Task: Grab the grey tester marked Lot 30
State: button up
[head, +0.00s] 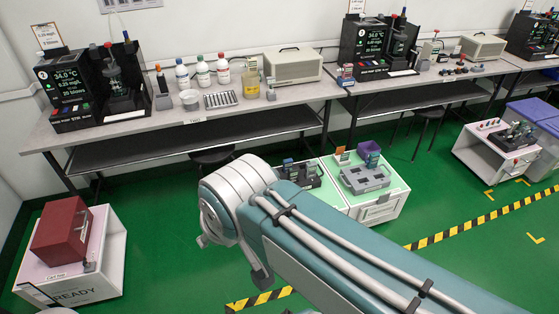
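Several small handheld testers with dark screens stand in a black rack (305,182) on the low white cart with a pale green top. One tester (289,167) is at the rack's left and another (309,170) nearer its middle. A grey tray (364,179) lies right of the rack, with a small device (342,156) behind it. I cannot read any lot mark, so I cannot tell which tester is Lot 30. My teal and white arm crosses the lower middle in front of the cart and hides part of it. My gripper's fingers are not in view.
A long grey bench (190,117) with instruments and bottles runs along the wall. A white cart marked READY (105,258) holds a red box (62,235) at left. Another white cart (482,155) stands at right. Green floor (170,225) is open between carts.

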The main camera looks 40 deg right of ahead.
aim_at(311, 167)
jog(key=i+z, duration=0.3)
jog(key=i+j+z, duration=0.15)
jog(key=i+z, duration=0.2)
jog(key=i, duration=0.2)
jog(key=i+j+z, duration=0.3)
jog(key=i+z, duration=0.2)
jog(key=z, duration=0.2)
jog(key=i+j+z, duration=0.1)
jog(key=z, duration=0.3)
jog(key=i+j+z, duration=0.2)
jog(key=z, duration=0.2)
jog(key=i+j+z, duration=0.2)
jog(key=z, duration=0.2)
jog(key=i+j+z, duration=0.4)
jog(key=j+z, duration=0.15)
